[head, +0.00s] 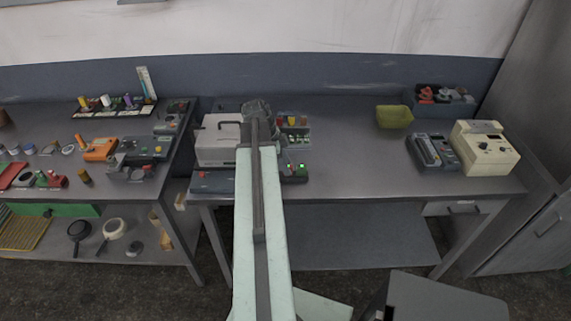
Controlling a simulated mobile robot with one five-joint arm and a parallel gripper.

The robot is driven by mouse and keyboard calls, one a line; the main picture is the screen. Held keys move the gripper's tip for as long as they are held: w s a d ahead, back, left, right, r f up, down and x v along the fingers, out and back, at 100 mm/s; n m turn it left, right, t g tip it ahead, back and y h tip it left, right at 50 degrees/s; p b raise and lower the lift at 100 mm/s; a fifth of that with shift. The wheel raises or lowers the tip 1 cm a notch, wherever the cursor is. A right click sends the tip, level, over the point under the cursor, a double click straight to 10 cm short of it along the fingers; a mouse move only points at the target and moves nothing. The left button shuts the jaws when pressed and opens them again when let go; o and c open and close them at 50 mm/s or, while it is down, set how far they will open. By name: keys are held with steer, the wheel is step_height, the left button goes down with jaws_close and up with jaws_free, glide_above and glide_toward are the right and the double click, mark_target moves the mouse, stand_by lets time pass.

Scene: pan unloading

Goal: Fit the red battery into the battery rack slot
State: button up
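A grey-green rack (296,138) stands on the middle table just right of my arm, with small upright red, yellow and orange pieces along its back. The red piece (280,120) at its left end may be the red battery, but it is too small to be sure. My gripper (257,107) is at the far end of my arm, above the table, left of and behind the rack. Its fingers are dark and blurred together, so I cannot tell whether they are open or hold anything. My arm hides part of the rack's left side.
A pale box (218,140) stands close left of my arm. A green-lit device (297,171) sits near the front edge. Right are a yellow-green bin (394,116), a dark device (432,152) and a cream machine (484,147). The table between rack and bin is clear.

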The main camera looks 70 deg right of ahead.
steer(key=p+v, duration=0.7)
steer(key=v, duration=0.1)
steer(key=shift+f, duration=0.1)
stand_by(0.5)
